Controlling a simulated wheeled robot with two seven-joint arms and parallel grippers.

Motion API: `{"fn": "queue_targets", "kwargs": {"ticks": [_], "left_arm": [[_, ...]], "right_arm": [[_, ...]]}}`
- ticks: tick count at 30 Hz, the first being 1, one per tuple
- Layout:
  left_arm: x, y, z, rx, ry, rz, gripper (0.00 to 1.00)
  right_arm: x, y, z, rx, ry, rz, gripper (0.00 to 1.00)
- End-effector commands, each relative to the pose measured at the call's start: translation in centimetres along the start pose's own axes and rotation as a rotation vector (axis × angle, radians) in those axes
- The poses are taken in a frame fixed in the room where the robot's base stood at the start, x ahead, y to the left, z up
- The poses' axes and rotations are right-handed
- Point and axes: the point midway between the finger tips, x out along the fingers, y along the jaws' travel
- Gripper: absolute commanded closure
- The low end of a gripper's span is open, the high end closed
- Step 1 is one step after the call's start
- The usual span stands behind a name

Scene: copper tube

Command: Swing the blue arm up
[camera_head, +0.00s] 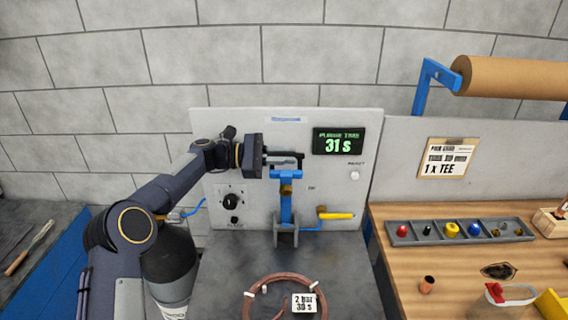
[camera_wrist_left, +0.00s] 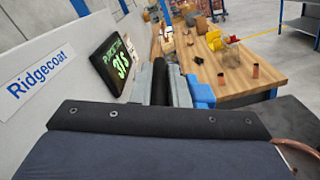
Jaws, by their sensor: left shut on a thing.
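The blue arm (camera_head: 286,205) stands upright in front of the grey panel, rising from a grey bracket (camera_head: 286,237). It has a brass-coloured fitting (camera_head: 286,189) partway up and a blue crosspiece at its top. My left gripper (camera_head: 287,160) reaches in from the left and is shut at the top of the blue arm. My right gripper is not in view.
The panel (camera_head: 230,130) carries a display (camera_head: 338,141) reading 31 s, a black knob (camera_head: 230,201) and a yellow-handled valve (camera_head: 337,216). A copper coil (camera_head: 252,290) with a tag lies on the grey bench below. A wooden table (camera_head: 400,280) with a parts tray (camera_head: 435,241) stands right.

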Motion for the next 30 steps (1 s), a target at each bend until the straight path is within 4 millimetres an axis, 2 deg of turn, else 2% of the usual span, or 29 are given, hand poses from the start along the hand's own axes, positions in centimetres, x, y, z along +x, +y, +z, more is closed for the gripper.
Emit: {"fn": "queue_targets", "kwargs": {"ticks": [12, 30], "left_arm": [[0.0, 2.2, -1.2, -0.082, 0.006, 0.0, 1.0], [0.0, 2.5, -1.4, -0.098, 0.007, -0.002, 1.0]], "right_arm": [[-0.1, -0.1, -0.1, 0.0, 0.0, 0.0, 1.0], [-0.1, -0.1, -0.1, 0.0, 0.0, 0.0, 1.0]]}}
